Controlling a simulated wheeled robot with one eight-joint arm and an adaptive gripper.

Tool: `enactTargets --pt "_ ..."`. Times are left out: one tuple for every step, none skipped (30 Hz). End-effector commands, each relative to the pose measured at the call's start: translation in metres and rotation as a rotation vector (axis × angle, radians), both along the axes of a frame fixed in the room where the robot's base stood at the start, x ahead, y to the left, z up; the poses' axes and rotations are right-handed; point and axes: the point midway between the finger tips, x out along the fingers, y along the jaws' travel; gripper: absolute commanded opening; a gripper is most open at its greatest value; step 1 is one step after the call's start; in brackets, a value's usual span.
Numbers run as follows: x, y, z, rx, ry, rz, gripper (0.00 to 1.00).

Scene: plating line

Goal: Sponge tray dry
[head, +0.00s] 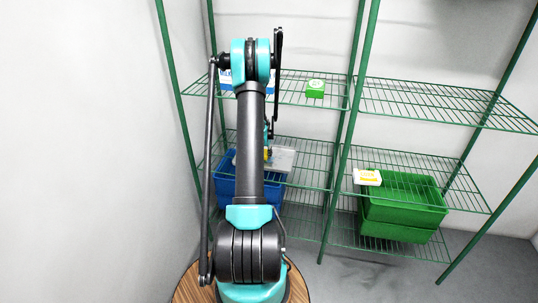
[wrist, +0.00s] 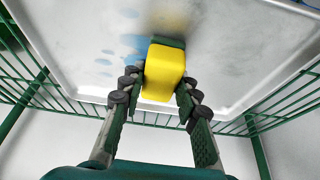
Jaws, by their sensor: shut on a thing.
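My gripper (wrist: 158,92) is shut on a yellow sponge (wrist: 163,72) with a dark green layer on its far side. The sponge is at the grey metal tray (wrist: 230,60), and its green side faces the tray; I cannot tell whether it touches. Blue wet-looking patches (wrist: 105,62) lie on the tray left of the sponge, and more blue shows right beside it. In the head view the tray (head: 283,160) lies on the middle shelf of the left rack. My arm hides part of the tray and most of my gripper there.
A blue bin (head: 224,190) is below the tray. Green crates (head: 400,210) stand lower right, with a white-and-yellow box (head: 367,177) on the right rack's middle shelf. A small green box (head: 315,88) is on the upper shelf (head: 400,98). Green rack posts (head: 343,140) stand between the shelves.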

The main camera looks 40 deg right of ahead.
Motion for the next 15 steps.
enactTargets --pt "0.001 0.001 0.0 0.001 0.001 0.001 0.08" --pt "0.002 0.001 0.0 0.0 0.0 0.0 0.08" --pt "0.002 0.0 0.0 0.0 0.0 0.0 0.08" --pt "0.003 -0.001 0.0 0.0 0.0 0.0 0.08" --pt "0.004 -0.003 0.001 0.0 0.0 0.0 0.08" --pt "0.005 -0.004 0.001 0.0 0.0 0.0 0.08" --pt "0.006 -0.006 0.001 -0.001 0.001 0.0 0.08" --pt "0.007 -0.007 0.002 -0.001 0.0 -0.001 0.08" --pt "0.008 -0.009 0.002 -0.001 0.0 -0.001 0.08" --pt "0.009 -0.01 0.002 -0.001 0.0 0.0 0.08" --pt "0.009 -0.011 0.002 -0.001 0.0 0.0 0.08" --pt "0.009 -0.011 0.002 -0.001 0.0 0.0 0.08" --pt "0.009 -0.012 0.002 -0.001 0.0 -0.001 0.08" --pt "0.008 -0.012 0.002 -0.001 0.0 -0.001 0.08" --pt "0.006 -0.014 0.002 -0.001 0.0 -0.001 0.08"
